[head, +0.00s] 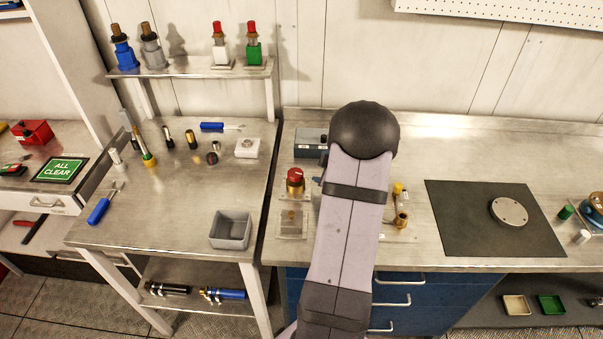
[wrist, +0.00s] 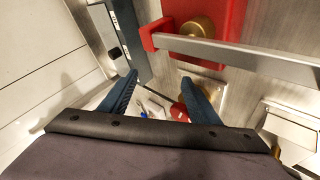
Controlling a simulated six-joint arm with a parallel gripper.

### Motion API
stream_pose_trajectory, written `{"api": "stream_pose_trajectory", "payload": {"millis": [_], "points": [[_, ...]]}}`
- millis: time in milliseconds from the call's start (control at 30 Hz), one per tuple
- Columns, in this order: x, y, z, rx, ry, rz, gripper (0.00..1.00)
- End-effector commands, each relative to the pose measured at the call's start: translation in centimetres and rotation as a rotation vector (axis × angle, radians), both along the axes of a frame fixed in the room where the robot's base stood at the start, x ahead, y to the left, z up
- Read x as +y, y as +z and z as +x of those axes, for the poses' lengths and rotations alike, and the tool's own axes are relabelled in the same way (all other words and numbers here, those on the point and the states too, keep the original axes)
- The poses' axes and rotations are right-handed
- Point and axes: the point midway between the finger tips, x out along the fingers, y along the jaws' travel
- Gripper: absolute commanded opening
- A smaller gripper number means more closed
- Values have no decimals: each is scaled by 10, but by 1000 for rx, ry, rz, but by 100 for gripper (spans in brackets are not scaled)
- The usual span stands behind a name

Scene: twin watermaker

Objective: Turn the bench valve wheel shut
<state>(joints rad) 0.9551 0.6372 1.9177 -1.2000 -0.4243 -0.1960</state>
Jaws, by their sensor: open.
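In the head view a red-topped brass fitting (head: 295,180) stands upright on the bench, left of my arm; it may be the valve with its wheel, but I cannot be sure. A red part with a round brass piece (wrist: 198,28) and a grey bar (wrist: 245,58) lies beyond the right finger. A small red piece (wrist: 178,112) shows beside the right finger, partly hidden; I cannot tell what it is.
A grey box (head: 309,144) sits behind the red-topped fitting, and a small plate (head: 291,223) lies in front of it. Brass fittings (head: 401,220) stand right of my arm. A dark mat (head: 465,220) lies further right. A side table (head: 185,205) with tools stands left.

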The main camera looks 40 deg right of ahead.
Motion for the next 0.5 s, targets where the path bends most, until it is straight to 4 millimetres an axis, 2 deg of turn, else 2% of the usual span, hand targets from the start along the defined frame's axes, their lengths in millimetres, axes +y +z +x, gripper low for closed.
{"api": "stream_pose_trajectory", "payload": {"millis": [33, 200, 300, 500], "points": [[12, -2, -15, -66, -46, 101, 56], [51, 10, -42, -296, -179, 397, 56], [69, 14, -50, -403, -239, 532, 56], [85, 20, -54, -524, -303, 673, 56]]}}
